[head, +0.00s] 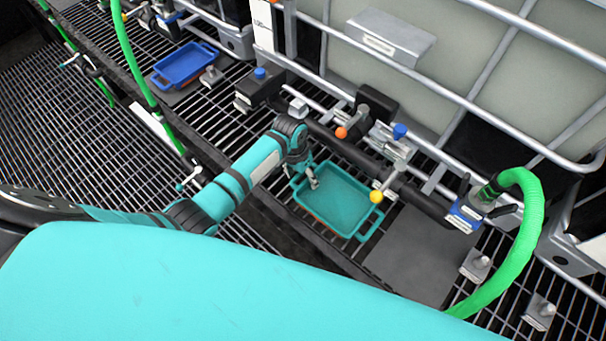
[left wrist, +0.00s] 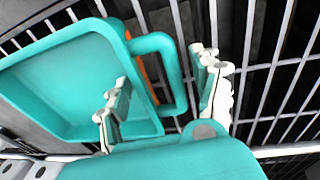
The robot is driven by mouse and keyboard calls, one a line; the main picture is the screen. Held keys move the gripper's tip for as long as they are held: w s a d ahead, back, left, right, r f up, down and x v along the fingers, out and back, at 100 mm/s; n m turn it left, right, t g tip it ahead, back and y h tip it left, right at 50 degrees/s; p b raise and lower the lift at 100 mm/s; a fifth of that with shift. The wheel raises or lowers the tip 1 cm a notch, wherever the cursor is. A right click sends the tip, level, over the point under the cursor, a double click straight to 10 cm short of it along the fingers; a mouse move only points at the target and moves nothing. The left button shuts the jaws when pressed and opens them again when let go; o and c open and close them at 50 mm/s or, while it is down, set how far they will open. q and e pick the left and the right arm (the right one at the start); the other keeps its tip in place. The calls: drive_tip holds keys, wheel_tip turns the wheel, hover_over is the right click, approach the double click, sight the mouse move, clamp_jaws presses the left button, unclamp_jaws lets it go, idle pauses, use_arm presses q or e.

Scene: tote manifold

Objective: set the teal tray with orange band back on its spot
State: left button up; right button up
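The teal tray (head: 336,204) lies on the metal grating in the head view, with a sliver of its orange band showing along its near side. It also shows in the left wrist view (left wrist: 70,85), with orange behind its handle. My left gripper (head: 313,178) is at the tray's left-hand end in the head view. In the left wrist view its fingers (left wrist: 162,95) are apart, one over the tray's inside and one beyond the handle (left wrist: 178,75). The handle lies between them and no grip shows. My right gripper is in neither view.
A bare dark grey plate (head: 414,262) lies right of the tray. A blue tray (head: 184,64) sits far left. A dark pipe with colored valve knobs (head: 376,196) runs just behind and above the teal tray. A green hose (head: 532,220) curves down at right; caged tanks stand behind.

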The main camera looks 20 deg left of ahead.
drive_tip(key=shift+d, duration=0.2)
use_arm(q)
drive_tip(key=shift+r, duration=0.6)
wheel_tip(320, 180, up, 11)
drive_tip(key=a, duration=0.1)
drive_tip(key=shift+s+a, duration=0.3)
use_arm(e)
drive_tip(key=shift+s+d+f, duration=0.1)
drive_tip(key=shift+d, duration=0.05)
